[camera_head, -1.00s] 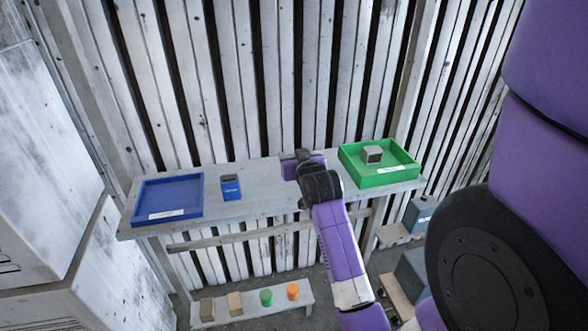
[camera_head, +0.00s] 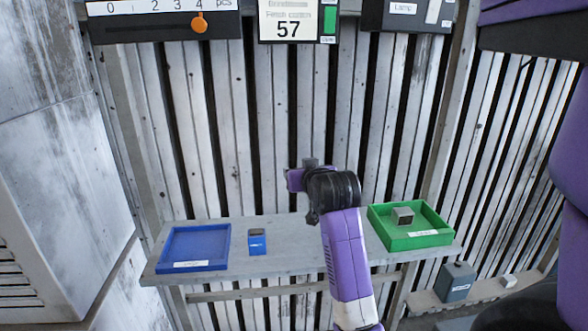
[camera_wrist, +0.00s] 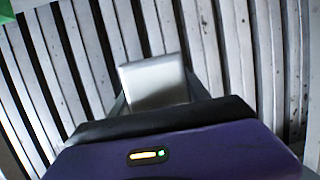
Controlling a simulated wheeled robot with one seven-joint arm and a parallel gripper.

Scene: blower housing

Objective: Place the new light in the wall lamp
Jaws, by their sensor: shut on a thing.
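My gripper (camera_head: 308,165) is raised above the bench in front of the slatted wall, seen from behind. In the wrist view my gripper (camera_wrist: 158,90) is shut on a pale silver-grey block (camera_wrist: 152,82), which stands out beyond the black front of the hand. The block is hidden behind the hand in the head view. A dark wall box (camera_head: 385,20) labelled "Lamp" is at the top right of the head view, above and to the right of my gripper and apart from it. The box's top is cut off.
The bench (camera_head: 285,260) holds a blue tray (camera_head: 195,248), a small blue block (camera_head: 257,242) with a dark top, and a green tray (camera_head: 447,238) containing a grey block (camera_head: 402,215). A counter panel (camera_head: 165,25) and a "57" display (camera_head: 288,22) hang on the wall.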

